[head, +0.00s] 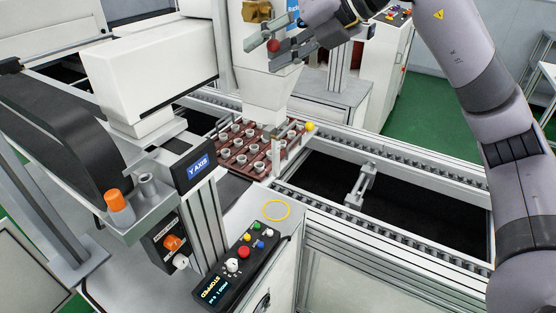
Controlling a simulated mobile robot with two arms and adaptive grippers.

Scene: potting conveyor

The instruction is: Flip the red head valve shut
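The red head valve shows as a round red knob (274,46) at the upper middle of the head view, in front of the white dispensing head (262,84). The rest of its lever is hidden or too small to make out. My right gripper (264,54) reaches in from the upper right. Its two grey fingers are apart, one above and one below the red knob, and the knob shows between them. I cannot tell whether either finger touches it. My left gripper is not in view.
A brown tray (239,168) of small cups sits on the conveyor below the head. A yellow ball (310,126) is at its right corner. A control box (238,266) reading STOPPED stands in front. The Y AXIS unit (195,170) fills the left. The conveyor's right part is empty.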

